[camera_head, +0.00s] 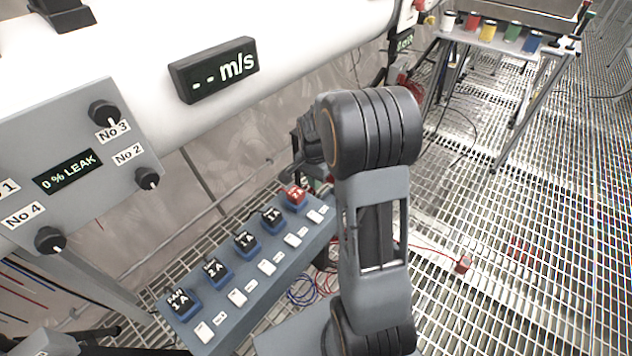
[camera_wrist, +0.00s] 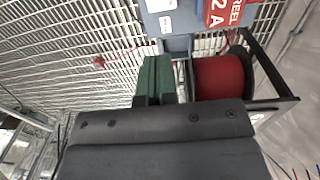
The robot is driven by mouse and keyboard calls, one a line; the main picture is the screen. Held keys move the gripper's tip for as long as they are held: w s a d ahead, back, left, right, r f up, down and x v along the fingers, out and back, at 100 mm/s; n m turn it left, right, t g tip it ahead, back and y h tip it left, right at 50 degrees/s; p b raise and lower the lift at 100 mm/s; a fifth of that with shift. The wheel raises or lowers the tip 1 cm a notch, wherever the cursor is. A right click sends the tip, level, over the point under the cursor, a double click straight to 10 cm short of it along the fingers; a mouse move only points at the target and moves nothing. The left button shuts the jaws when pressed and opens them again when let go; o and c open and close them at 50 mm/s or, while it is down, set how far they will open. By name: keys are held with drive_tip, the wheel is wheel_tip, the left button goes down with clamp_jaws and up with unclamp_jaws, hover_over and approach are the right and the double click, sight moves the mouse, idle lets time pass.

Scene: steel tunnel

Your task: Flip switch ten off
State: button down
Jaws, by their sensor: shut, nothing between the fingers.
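A blue-grey switch panel (camera_head: 228,318) runs diagonally below the pipe. It carries a row of white switches with small labels, such as the near one (camera_head: 204,332) and the far one (camera_head: 318,214). The numbers are too small to read, so I cannot tell which is switch ten or its position. A red block (camera_head: 295,197) sits at the far end; in the wrist view it reads "REEL 2 A" (camera_wrist: 224,10). My gripper (camera_wrist: 157,68) is shut and empty, its green fingers just below the panel's edge in that picture. My arm hides it in the head view.
A red reel (camera_wrist: 218,78) in a dark frame is right of my fingers. A grey knob panel (camera_head: 75,165) and an "m/s" display (camera_head: 214,70) are on the pipe side. A table (camera_head: 500,38) with coloured cans stands at the back. Grating floor at right is mostly clear.

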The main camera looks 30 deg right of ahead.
sight(319, 217)
drive_tip(key=shift+s+f+b, duration=0.1)
drive_tip(key=shift+s+b, duration=0.4)
drive_tip(key=shift+b, duration=0.2)
drive_tip(key=f+b, duration=0.3)
drive_tip(key=f, duration=0.4)
drive_tip(key=f+b, duration=0.3)
drive_tip(key=f, duration=0.4)
drive_tip(key=shift+s+d, duration=0.1)
drive_tip(key=shift+s, duration=0.1)
